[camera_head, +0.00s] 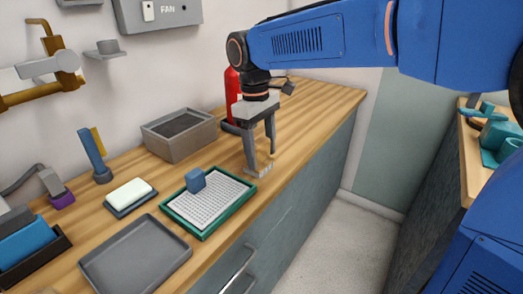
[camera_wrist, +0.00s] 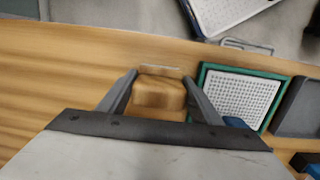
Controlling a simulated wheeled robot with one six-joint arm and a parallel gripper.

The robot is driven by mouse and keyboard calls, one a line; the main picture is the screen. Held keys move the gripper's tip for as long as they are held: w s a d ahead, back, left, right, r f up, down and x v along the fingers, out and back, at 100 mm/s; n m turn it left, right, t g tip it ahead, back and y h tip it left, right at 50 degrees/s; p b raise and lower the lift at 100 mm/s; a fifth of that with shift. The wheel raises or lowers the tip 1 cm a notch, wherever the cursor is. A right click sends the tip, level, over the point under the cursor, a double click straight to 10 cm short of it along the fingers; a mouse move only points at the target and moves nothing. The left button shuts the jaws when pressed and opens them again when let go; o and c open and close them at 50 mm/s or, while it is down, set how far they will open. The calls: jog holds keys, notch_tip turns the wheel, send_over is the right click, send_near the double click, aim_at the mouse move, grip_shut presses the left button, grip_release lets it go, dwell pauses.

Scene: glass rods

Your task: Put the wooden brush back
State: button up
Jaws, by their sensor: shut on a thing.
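The wooden brush (camera_wrist: 160,92) is a brown block between my gripper's fingers (camera_wrist: 160,95) in the wrist view, with a pale strip along its far edge. In the head view my gripper (camera_head: 259,160) points down over the counter, just right of the green-framed mat, with its fingers shut on the brush.
The green-rimmed tray (camera_head: 242,201) with a white mesh holds a blue block (camera_head: 195,180). A grey bin (camera_head: 180,135), a red bottle (camera_head: 232,92), a white soap-like block (camera_head: 128,193) and an empty grey tray (camera_head: 135,257) stand around. The counter's front edge is close.

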jog(key=shift+f, duration=0.1)
jog(key=o, duration=1.4)
jog(key=r, duration=0.8)
jog(key=a+r, duration=0.1)
jog(key=r, duration=0.3)
jog(key=shift+w, duration=0.4)
jog(key=s+d+f+m+t, duration=0.1)
jog(key=s+d+f+m, duration=0.1)
jog(key=s+d+f, duration=0.45)
jog(key=s+d+f+m+t+y, duration=0.1)
jog(key=s+d+f+m+t, duration=0.15)
jog(key=d, duration=0.65)
jog(key=s+d+f+m, duration=0.3)
jog(key=s+d, duration=0.2)
jog(key=d, duration=0.2)
jog(key=s+d+f+m+t, duration=0.2)
jog(key=s+d+f+m, duration=0.1)
jog(key=s+f, duration=0.4)
jog(key=shift+d+f, duration=0.85)
jog(key=shift+d, duration=0.05)
